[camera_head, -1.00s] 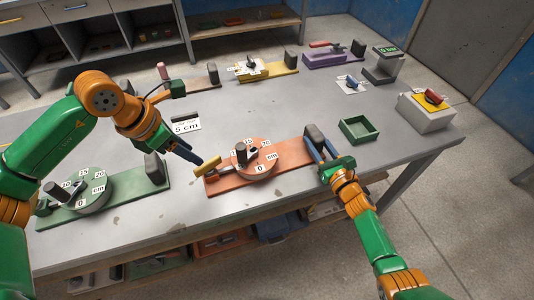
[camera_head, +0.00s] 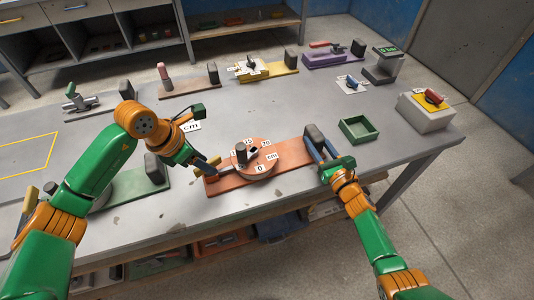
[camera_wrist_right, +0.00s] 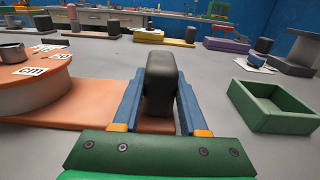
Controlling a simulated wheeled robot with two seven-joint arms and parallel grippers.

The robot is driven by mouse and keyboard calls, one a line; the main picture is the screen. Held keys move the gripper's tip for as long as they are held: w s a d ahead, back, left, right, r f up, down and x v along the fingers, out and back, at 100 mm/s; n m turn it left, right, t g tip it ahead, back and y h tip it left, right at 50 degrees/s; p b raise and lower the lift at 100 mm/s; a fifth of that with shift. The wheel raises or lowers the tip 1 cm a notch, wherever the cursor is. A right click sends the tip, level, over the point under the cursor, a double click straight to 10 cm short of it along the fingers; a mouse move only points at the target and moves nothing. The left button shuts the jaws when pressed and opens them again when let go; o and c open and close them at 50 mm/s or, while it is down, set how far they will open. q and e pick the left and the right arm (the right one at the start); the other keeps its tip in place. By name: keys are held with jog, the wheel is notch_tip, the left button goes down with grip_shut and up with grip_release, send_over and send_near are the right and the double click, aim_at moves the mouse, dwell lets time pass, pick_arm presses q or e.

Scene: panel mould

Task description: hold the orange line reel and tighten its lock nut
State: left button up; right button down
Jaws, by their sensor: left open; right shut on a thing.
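The orange line reel (camera_head: 263,175) is a round drum with number cards, on an orange base plate (camera_head: 291,156). A dark upright knob (camera_head: 241,153) stands on its top; I cannot tell whether this is the lock nut. My right gripper (camera_head: 320,148) is shut on the dark grey post at the plate's right end; the post (camera_wrist_right: 162,85) shows between its blue fingers in the right wrist view. My left gripper (camera_head: 213,168) is open at the plate's left end, beside the reel. Its fingers partly hide the yellow handle there, and contact is unclear.
A green reel's plate (camera_head: 135,186) lies to the left, partly behind my left arm. A green tray (camera_head: 358,130) and a box with a red knob (camera_head: 427,112) stand to the right. Yellow (camera_head: 270,71) and purple (camera_head: 333,58) fixtures stand at the back.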

pick_arm(q)
grip_shut()
jog(key=shift+m, duration=0.4)
jog(key=m+g, duration=0.1)
jog(key=m, duration=0.1)
jog(key=shift+w+m+h, duration=0.1)
jog(key=shift+m+h, duration=0.2)
jog(key=shift+m, duration=0.1)
jog(key=m, duration=0.2)
jog(key=m+g, duration=0.1)
jog(key=shift+w+m+g+h, duration=0.1)
jog(key=shift+m+g+h, duration=0.2)
jog(key=shift+m, duration=0.1)
jog(key=m+g, duration=0.2)
jog(key=m, duration=0.4)
jog(key=shift+w, duration=0.15)
jog(key=shift+m+y, duration=0.3)
jog(key=shift+y, duration=0.1)
